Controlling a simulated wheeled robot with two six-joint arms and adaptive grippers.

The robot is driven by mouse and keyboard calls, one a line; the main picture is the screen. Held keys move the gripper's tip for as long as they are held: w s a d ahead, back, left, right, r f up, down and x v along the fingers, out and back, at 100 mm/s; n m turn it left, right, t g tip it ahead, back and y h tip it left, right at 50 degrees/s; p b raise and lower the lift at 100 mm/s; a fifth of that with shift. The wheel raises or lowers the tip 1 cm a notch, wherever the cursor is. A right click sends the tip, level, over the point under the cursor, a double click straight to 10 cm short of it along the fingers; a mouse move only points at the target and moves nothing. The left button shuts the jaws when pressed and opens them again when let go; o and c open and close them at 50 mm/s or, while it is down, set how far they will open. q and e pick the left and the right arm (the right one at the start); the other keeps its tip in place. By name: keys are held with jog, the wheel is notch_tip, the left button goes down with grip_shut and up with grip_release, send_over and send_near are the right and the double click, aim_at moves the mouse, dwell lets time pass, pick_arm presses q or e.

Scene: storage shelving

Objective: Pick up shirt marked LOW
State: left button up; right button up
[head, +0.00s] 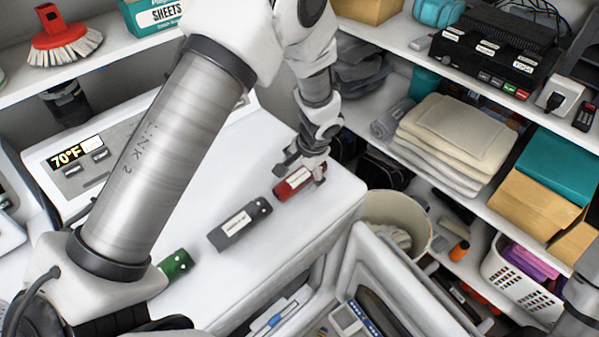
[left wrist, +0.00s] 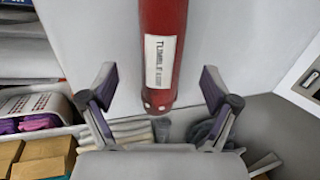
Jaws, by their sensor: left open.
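A red item (head: 291,184), a dark grey item (head: 239,225) and a green item (head: 175,265) lie in a row on the white machine top. Red and grey show white labels; I cannot make out LOW on any of them. In the left wrist view, the red item (left wrist: 164,20) has a label reading TUMBLE, with a second line too small to read. My left gripper (head: 303,173) is over the red item's far end. In the left wrist view, my open fingers (left wrist: 158,84) stand either side of the red item, apart from it.
A bin (head: 404,209) stands beyond the machine's right edge. Shelves on the right hold folded towels (head: 457,137), boxes (head: 545,190) and a white basket (head: 515,292). A control panel (head: 85,160) rises at the machine's back left. The machine top right of the grey item is clear.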

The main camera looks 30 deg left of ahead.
aim_at(300, 175)
pick_arm(q)
jog(key=x, duration=0.3)
jog(key=shift+w+a+f, duration=0.2)
jog(key=shift+w, duration=0.1)
jog(key=shift+w+a+f, duration=0.1)
jog(key=shift+w+f, duration=0.15)
jog(key=shift+f, duration=0.05)
jog(key=shift+s+r, duration=0.15)
jog(key=shift+r, duration=0.05)
jog(key=shift+c, duration=1)
jog(key=shift+s+d+r, duration=0.1)
jog(key=shift+s+d, duration=0.1)
jog(key=c, duration=1.2)
jog(key=shift+o, duration=0.2)
jog(key=shift+r, duration=0.1)
